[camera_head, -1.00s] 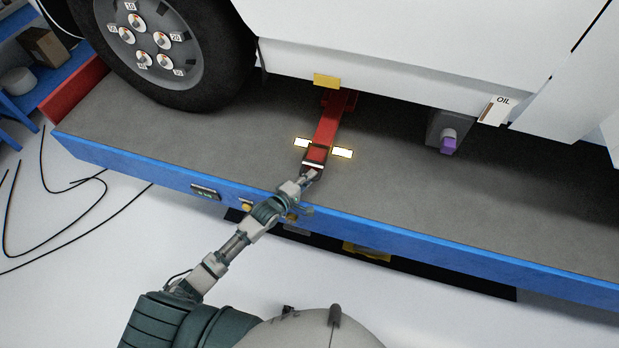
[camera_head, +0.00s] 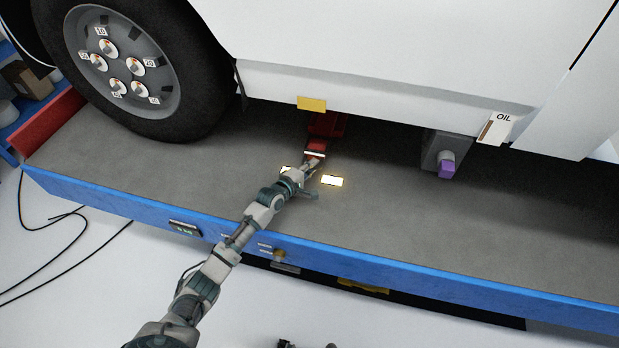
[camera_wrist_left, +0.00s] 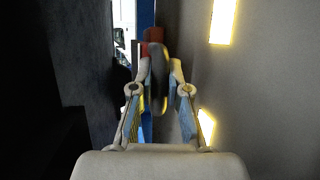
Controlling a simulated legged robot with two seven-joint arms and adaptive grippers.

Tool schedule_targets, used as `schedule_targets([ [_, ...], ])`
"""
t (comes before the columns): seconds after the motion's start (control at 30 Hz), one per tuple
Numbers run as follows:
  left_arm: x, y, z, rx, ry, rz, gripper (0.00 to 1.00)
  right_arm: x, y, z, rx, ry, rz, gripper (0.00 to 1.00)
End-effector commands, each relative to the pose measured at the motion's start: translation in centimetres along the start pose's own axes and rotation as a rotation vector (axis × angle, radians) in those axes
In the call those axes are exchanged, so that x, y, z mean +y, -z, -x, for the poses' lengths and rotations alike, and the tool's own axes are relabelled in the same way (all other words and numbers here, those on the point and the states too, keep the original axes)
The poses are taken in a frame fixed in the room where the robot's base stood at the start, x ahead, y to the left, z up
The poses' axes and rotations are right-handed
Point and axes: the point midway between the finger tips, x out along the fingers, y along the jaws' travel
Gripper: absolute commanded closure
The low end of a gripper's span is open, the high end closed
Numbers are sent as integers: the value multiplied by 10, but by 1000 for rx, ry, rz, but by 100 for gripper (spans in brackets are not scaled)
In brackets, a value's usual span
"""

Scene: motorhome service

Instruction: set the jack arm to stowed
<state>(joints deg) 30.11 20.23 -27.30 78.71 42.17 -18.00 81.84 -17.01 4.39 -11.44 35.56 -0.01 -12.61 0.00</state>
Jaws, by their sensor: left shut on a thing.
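The red jack arm (camera_head: 316,147) reaches out a short way from under the white motorhome, low over the grey platform. Its inner end is partly hidden below the body. My left gripper (camera_head: 309,166) is shut on the outer end of the jack arm. In the left wrist view my left gripper (camera_wrist_left: 160,80) has its two fingers on either side of a dark grip piece, with a red part of the jack arm (camera_wrist_left: 153,35) beyond it.
Lit yellow-white marks (camera_head: 332,181) lie on the platform (camera_head: 400,225) beside the gripper. A wheel (camera_head: 125,70) stands at left, a purple-capped fitting (camera_head: 447,168) hangs at right. The platform has a blue front edge (camera_head: 420,276). A yellow tag (camera_head: 312,104) is above the arm.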

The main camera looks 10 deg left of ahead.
Motion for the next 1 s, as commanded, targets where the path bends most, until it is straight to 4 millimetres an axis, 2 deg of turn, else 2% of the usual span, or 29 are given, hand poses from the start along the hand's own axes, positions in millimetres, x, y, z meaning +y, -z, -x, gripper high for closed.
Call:
schedule_targets([
  [0.03, -7, 1, -2, 0, 12, 3, 100, 0, 0, -3, 1, -1, 0, 60],
  [0.5, -4, 3, -6, 1, 11, 0, 100, 2, -7, -4, -8, -3, 2, 60],
  [0.53, -4, 3, -6, 1, 11, 0, 78, 2, -7, -4, -8, -3, 2, 60],
  [0.6, -4, 3, -6, 1, 10, 0, 60, 2, -7, -4, -8, -3, 2, 60],
  [1.0, -3, 2, -1, -1, 7, 2, 59, 4, -5, -4, -4, -4, 3, 60],
])
